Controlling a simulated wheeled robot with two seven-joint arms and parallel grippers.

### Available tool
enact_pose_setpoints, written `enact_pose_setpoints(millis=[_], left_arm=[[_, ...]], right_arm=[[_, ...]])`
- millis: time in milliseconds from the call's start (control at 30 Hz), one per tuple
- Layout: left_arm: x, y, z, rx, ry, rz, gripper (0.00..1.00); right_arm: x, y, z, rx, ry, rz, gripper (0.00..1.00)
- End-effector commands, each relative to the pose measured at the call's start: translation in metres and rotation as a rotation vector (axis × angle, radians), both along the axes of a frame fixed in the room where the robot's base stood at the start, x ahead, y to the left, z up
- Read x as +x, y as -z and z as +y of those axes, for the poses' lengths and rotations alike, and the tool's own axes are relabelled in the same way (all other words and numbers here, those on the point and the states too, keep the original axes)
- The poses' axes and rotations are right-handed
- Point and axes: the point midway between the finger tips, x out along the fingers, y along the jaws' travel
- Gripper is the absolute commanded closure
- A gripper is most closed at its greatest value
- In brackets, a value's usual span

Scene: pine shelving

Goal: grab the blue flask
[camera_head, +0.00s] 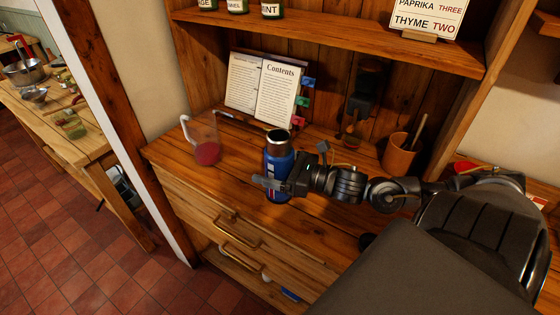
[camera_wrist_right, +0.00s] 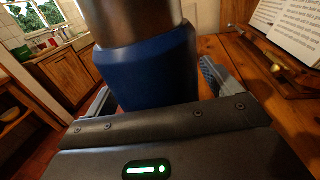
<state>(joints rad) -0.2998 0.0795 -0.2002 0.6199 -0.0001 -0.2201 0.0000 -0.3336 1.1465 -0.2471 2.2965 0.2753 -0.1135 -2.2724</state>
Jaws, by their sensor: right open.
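In the right wrist view the flask's blue body (camera_wrist_right: 150,70) fills the middle. The right gripper's fingers (camera_wrist_right: 158,92) show one on each side of the flask, open, with the flask between them. The flask's lower part is hidden by the gripper body in that view. My left gripper is not in view.
A glass jug (camera_head: 206,152) with red contents stands left of the flask. An open book (camera_head: 262,88) stands behind. A wooden pot (camera_head: 400,152) and a dark grinder-like object (camera_head: 366,92) stand to the right. An upper shelf (camera_head: 340,44) overhangs the counter.

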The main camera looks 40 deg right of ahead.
Motion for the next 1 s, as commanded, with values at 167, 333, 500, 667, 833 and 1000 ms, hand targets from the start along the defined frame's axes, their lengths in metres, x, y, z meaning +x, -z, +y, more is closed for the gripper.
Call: enact_pose_setpoints(millis=[167,333,500,667,833,1000], left_arm=[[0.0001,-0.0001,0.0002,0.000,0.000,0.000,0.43],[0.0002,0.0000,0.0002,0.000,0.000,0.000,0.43],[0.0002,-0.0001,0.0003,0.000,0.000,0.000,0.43],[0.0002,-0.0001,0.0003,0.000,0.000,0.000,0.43],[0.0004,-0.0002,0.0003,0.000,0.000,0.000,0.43],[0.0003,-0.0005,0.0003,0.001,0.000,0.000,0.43]], right_arm=[[0.0010,0.0003,0.0005,0.000,0.000,0.001,0.10],[0.0008,0.0002,0.0004,0.000,0.000,0.001,0.20],[0.0007,0.0002,0.0004,0.000,0.000,0.000,0.42],[0.0007,0.0001,0.0004,0.000,0.000,0.000,0.63],[0.0008,-0.0014,0.0003,0.001,0.000,-0.003,0.74],[0.0009,-0.0017,0.0004,0.001,0.000,-0.003,0.74]])
